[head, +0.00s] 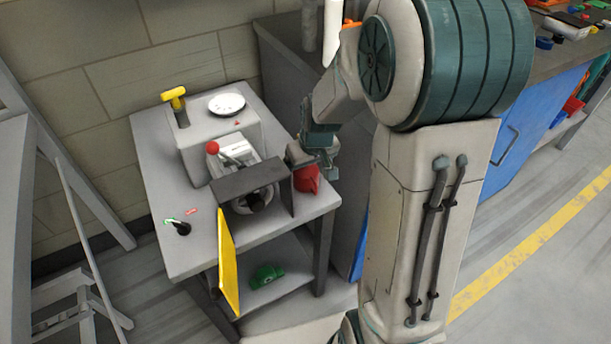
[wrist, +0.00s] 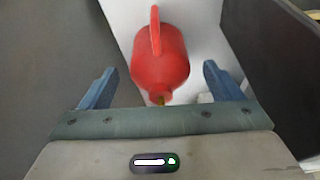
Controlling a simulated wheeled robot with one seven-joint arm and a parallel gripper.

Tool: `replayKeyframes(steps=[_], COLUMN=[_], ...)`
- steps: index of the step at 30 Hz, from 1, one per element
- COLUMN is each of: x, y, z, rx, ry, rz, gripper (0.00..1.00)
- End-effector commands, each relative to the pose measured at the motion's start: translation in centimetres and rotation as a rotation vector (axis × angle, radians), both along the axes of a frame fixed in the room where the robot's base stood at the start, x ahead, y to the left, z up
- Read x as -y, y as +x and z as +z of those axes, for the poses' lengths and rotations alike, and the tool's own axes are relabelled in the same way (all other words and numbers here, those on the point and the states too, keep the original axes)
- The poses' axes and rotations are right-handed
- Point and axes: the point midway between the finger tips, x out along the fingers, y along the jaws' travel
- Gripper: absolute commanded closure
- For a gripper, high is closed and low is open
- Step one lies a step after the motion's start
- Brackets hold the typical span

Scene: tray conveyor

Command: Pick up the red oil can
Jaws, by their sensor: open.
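The red oil can (wrist: 160,66) stands between the two blue fingers of my gripper (wrist: 158,88) in the wrist view, ahead of the fingertips. Its handle points up in that picture and its narrow end points toward my gripper. The fingers are apart and do not visibly touch it. In the head view the red oil can (head: 307,179) is at the right side of the grey table, partly hidden by my gripper (head: 318,172), which is close to it.
On the grey table (head: 185,245) stands a machine with a red-knobbed lever (head: 212,147) and a dark guard panel (head: 249,177), close left of the can. A yellow panel (head: 228,265) hangs at the front. A green object (head: 267,275) lies on the lower shelf.

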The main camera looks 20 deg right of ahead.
Motion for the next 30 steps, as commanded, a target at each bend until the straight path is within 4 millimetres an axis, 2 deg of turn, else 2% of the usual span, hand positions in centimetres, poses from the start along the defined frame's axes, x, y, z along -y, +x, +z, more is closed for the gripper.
replayKeyframes(steps=[1, 4, 13, 19, 26, 30], x=[-0.1, -0.1, -0.1, -0.1, -0.1, -0.1], y=[0.1, 0.5, 0.7, 0.7, 0.7, 0.8], z=[-1.1, -2.0, -2.3, -2.3, -2.2, -1.1], rx=[-0.003, -0.001, 0.001, 0.001, 0.002, 0.005], ry=[0.0, 0.001, 0.0, 0.0, 0.0, 0.0], rz=[0.001, 0.0, 0.0, 0.0, 0.0, 0.0], gripper=[0.14, 0.14, 0.14, 0.7, 0.7, 0.7])
